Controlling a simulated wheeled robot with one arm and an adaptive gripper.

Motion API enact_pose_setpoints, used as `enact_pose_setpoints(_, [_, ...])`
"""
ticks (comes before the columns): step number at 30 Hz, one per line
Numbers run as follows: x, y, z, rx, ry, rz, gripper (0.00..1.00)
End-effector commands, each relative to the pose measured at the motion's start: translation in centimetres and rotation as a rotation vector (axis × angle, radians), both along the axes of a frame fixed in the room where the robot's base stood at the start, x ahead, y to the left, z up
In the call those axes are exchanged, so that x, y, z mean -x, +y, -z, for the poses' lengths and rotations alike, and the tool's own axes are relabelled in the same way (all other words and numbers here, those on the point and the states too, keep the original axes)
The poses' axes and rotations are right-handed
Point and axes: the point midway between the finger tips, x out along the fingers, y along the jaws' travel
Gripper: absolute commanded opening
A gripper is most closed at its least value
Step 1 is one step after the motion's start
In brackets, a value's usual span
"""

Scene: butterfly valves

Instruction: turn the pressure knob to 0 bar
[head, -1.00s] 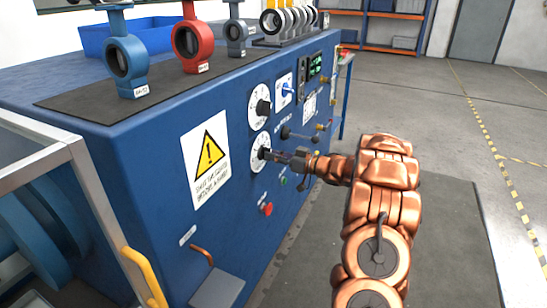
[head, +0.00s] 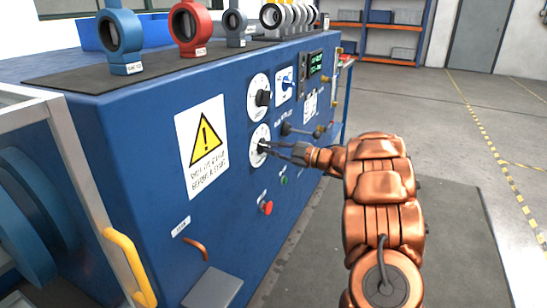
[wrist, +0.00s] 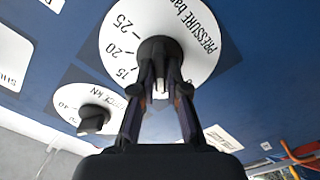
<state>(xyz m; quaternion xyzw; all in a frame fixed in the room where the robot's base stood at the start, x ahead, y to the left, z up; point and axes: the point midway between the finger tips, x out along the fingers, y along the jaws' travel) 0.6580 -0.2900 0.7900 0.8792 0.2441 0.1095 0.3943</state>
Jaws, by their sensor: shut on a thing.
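The pressure dial is a round white plate (wrist: 118,38) lettered "PRESSURE bar", with 15, 20 and 25 readable in the wrist view. Its dark round knob (wrist: 160,48) is at the plate's middle. In the head view this dial (head: 260,151) is the lower of two on the blue panel. My gripper (wrist: 160,80) is shut on the knob, with its fingertips on either side. In the head view my gripper (head: 267,148) reaches the dial from the right. The fingers hide part of the scale, including any 0 mark, and I cannot tell where the knob points.
A second dial, marked kN (wrist: 70,104), has its own black knob and sits above the pressure dial in the head view (head: 259,84). A red button (head: 266,208) and green button (head: 284,180) are below. A lever (head: 300,131) sticks out nearby. Floor to the right is open.

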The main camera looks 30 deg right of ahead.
Motion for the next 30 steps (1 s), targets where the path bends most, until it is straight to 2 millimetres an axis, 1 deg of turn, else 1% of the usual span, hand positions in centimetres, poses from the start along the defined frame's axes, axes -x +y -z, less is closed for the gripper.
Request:
enact_pose_setpoints(1, [0.04, -0.01, 0.62, 0.04, -0.021, 0.0, 0.0])
enact_pose_setpoints(12, [0.06, -0.03, 0.65, 0.335, -0.2, -0.001, 0.0])
enact_pose_setpoints(18, [0.03, 0.05, 0.5, 0.468, -0.282, -0.002, 0.0])
enact_pose_setpoints(24, [0.05, 0.07, 0.35, 0.563, -0.337, -0.002, 0.0])
enact_pose_setpoints(30, [0.05, 0.06, 0.2, 0.615, -0.37, -0.001, 0.0])
